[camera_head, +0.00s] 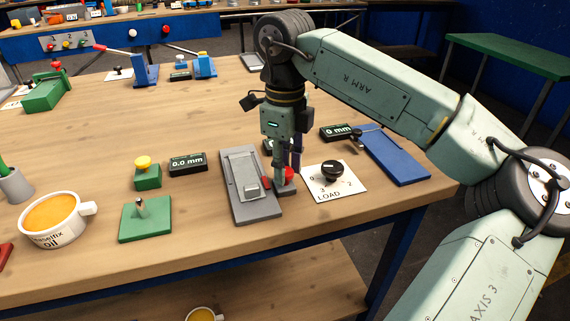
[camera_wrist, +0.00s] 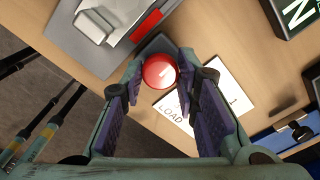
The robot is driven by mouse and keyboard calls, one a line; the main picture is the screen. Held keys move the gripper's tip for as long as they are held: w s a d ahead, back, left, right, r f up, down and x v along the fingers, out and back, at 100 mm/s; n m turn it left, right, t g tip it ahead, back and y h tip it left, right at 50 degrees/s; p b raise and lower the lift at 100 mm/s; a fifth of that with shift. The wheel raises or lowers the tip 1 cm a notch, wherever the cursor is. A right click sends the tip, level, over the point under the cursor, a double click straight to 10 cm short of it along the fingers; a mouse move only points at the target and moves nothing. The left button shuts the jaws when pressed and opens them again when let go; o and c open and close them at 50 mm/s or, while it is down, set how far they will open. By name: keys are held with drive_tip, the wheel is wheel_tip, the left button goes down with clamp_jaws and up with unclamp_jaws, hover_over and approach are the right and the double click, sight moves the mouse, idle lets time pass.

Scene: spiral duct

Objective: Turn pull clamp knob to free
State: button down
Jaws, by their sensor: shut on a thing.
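A red round knob (camera_head: 289,174) with a white mark on top sits on a small dark grey base (camera_head: 287,190) just right of a grey clamp plate (camera_head: 251,203). My gripper (camera_head: 286,178) points down over the knob, with its fingers on either side of it. In the wrist view the knob (camera_wrist: 160,71) lies between the fingertips of my gripper (camera_wrist: 161,70), which is shut on it. The fingers hide part of the knob in the head view. Whether this knob belongs to the pull clamp is not labelled.
A white LOAD card (camera_head: 340,187) with a black dial (camera_head: 332,170) lies close on the right. A blue plate (camera_head: 398,158) and a "0 mm" display (camera_head: 337,132) are beyond it. A green base (camera_head: 145,222) and a mug (camera_head: 55,219) stand left.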

idle(0.3)
drive_tip(key=c, duration=1.2)
unclamp_jaws()
drive_tip(key=shift+r, duration=0.1)
wheel_tip(320, 180, up, 12)
drive_tip(key=shift+f, duration=0.1)
